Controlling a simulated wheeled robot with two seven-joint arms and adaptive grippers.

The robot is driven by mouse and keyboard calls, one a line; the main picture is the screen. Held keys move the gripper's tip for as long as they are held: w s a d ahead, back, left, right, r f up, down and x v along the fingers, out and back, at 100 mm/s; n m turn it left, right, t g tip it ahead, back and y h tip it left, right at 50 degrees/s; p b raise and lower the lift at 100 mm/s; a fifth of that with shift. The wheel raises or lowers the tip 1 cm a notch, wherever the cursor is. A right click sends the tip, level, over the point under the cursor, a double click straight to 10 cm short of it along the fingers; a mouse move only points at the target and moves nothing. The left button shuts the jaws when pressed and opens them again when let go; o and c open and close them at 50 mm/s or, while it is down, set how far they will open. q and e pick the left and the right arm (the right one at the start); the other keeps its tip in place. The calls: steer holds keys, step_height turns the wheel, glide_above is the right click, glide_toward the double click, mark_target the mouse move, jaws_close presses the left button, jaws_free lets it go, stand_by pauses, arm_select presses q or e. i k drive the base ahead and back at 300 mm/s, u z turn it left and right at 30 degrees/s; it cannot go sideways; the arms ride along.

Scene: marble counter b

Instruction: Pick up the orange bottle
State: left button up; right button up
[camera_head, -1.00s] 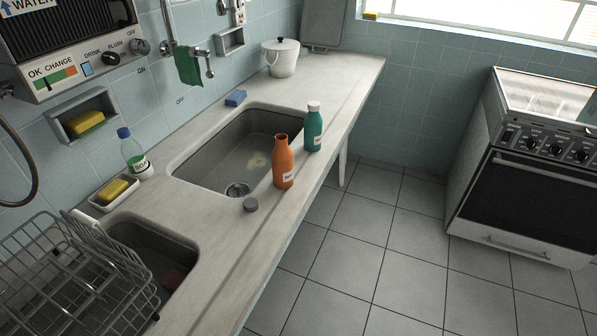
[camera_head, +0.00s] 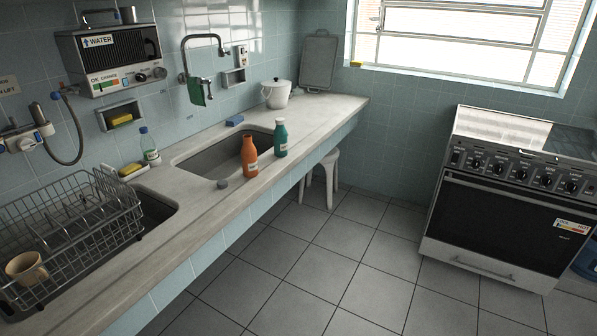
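The orange bottle (camera_head: 249,157) stands upright and uncapped on the marble counter (camera_head: 200,210), beside the front rim of the far sink. A small grey cap (camera_head: 222,184) lies on the counter to its left. A teal bottle (camera_head: 280,138) with a white cap stands just behind it to the right. Neither of my grippers shows in the head view.
A wire dish rack (camera_head: 75,225) with a tan mug (camera_head: 26,268) fills the near left counter. Sinks (camera_head: 215,155) open behind the orange bottle and near the rack. A white stool (camera_head: 322,180) stands under the counter. An oven (camera_head: 505,200) is at right; the tiled floor between is clear.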

mark_target(248, 150)
steer(key=z, duration=0.65)
steer(key=i, duration=0.6)
steer(key=z, duration=0.65)
steer(key=i, duration=0.8)
steer(key=u, duration=0.4)
steer(key=i, duration=0.7)
steer(key=u, duration=0.75)
